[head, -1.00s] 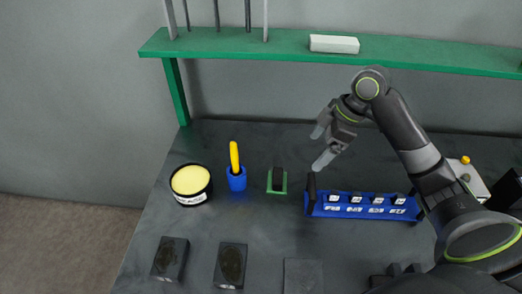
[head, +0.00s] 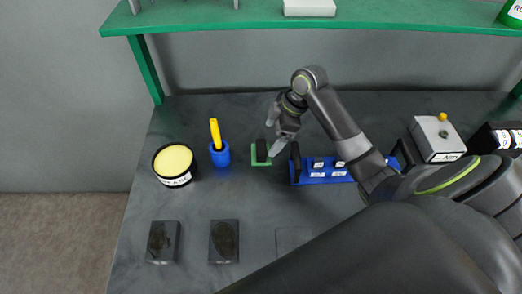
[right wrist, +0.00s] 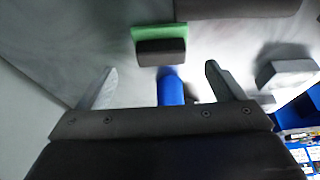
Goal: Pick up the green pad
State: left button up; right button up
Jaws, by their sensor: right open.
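The green pad (head: 256,163) lies flat on the dark table, with a black block-like grip (head: 261,149) standing on it. In the right wrist view the green pad (right wrist: 150,32) shows at the top, partly behind its black grip (right wrist: 160,54). My right gripper (head: 273,131) is open and empty, just right of the pad and overlapping its edge in the head view. In the right wrist view the open fingers (right wrist: 160,70) lie to either side of the grip's line, with the grip beyond the tips. My left gripper is out of view.
A blue cup (head: 219,155) with a yellow-handled tool stands left of the pad. A round tin (head: 174,162) is farther left. A blue rack (head: 325,178) is close on the right, partly behind my arm. Dark blocks (head: 224,243) lie in front.

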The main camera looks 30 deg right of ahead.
aim_at(261, 147)
jog(key=shift+a+p+x, duration=0.15)
jog(key=shift+p+x, duration=0.2)
jog(key=shift+x, duration=1.05)
jog(key=shift+a+p+x, duration=0.15)
jog(key=shift+p+x, duration=0.2)
jog(key=shift+x, duration=1.05)
jog(key=shift+r, duration=0.1)
jog(key=c, duration=1.1)
